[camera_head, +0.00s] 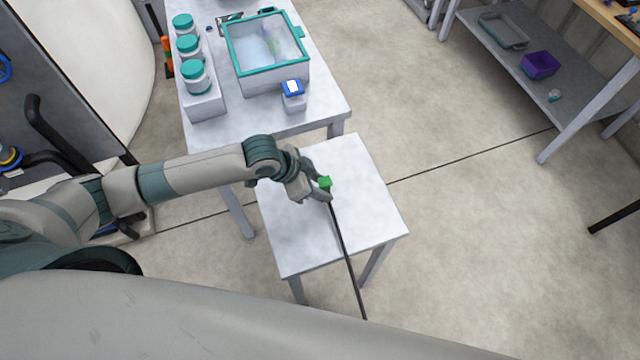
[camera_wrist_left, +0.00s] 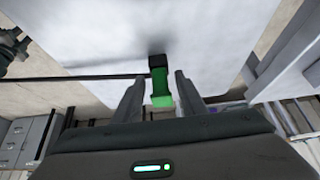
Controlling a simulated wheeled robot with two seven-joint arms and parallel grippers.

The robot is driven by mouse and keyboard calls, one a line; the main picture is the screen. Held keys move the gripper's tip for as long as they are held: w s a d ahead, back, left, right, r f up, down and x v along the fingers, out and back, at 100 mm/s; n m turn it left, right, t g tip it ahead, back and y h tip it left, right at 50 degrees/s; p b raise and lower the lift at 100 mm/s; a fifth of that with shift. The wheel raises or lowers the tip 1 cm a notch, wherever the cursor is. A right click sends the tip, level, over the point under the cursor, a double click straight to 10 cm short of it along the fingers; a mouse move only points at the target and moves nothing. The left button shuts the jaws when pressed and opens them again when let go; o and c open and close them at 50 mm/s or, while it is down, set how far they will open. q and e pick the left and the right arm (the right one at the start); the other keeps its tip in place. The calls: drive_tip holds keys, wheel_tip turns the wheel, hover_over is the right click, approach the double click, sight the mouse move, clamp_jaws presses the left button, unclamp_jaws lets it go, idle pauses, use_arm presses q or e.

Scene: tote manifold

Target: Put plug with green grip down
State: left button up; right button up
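The plug with the green grip (camera_head: 325,183) is at the fingertips of my left gripper (camera_head: 318,182), above the small white table (camera_head: 350,160). In the left wrist view the green grip (camera_wrist_left: 161,86) sits between the two fingers (camera_wrist_left: 161,80), with its black end pointing away from the gripper. The fingers are close on both sides of the grip and appear shut on it. A dark cable (camera_head: 346,256) runs from the plug over the table's front edge. The exact gap between plug and tabletop is hard to tell. My right gripper is not in view.
A larger table behind holds a teal-rimmed clear box (camera_head: 268,80), a small blue-topped container (camera_head: 292,104) and white jars with teal lids (camera_head: 194,76). A shelf (camera_head: 470,30) stands at upper right. The small table is otherwise clear.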

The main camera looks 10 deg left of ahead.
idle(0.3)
use_arm(q)
drive_tip(key=b+v, duration=0.1)
drive_tip(key=v, duration=1.1)
drive_tip(key=shift+b, duration=0.35)
drive_tip(key=shift+o, duration=0.5)
drive_tip(key=shift+s, duration=0.1)
